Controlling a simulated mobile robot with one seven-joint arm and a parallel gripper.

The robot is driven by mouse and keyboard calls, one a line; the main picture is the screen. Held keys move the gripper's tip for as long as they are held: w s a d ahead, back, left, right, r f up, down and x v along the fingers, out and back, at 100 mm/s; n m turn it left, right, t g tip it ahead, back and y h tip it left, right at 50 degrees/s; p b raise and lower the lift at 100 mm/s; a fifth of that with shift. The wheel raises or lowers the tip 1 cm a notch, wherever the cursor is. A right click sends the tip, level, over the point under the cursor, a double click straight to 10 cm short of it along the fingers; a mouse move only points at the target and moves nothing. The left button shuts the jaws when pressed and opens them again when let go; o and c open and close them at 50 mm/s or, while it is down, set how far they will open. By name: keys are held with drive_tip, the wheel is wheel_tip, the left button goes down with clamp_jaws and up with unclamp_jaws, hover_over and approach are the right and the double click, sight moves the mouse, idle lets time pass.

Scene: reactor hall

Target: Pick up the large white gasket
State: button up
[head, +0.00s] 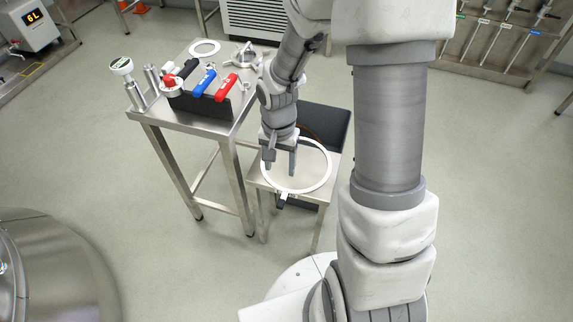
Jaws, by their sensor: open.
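The large white gasket (327,178) is a thin white ring. It lies on a low metal stand (263,181) in the middle of the head view. My gripper (280,172) points down over the left part of the ring, its two fingers apart with nothing seen held. One finger looks near the ring's left rim and the other is over its inside. I cannot tell whether they touch the gasket. My arm hides part of the ring's far left rim.
A taller steel table (160,119) stands left of the low stand. It holds a black rack (207,106) with red and blue handles, a smaller white ring (204,48) and metal fittings. A dark pad (325,122) lies behind the gasket. A tool board (490,40) is at back right.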

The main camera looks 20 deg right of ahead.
drive_tip(key=b, duration=0.4)
hover_over(281, 201)
drive_tip(key=f, duration=1.2)
drive_tip(key=shift+s+a, duration=0.15)
drive_tip(key=shift+s, duration=0.15)
drive_tip(key=f+b, duration=0.2)
drive_tip(key=f, duration=0.1)
drive_tip(key=f+b, duration=0.1)
drive_tip(key=f, duration=0.1)
drive_tip(key=shift+w+f, duration=0.15)
drive_tip(key=shift+w, duration=0.1)
clamp_jaws()
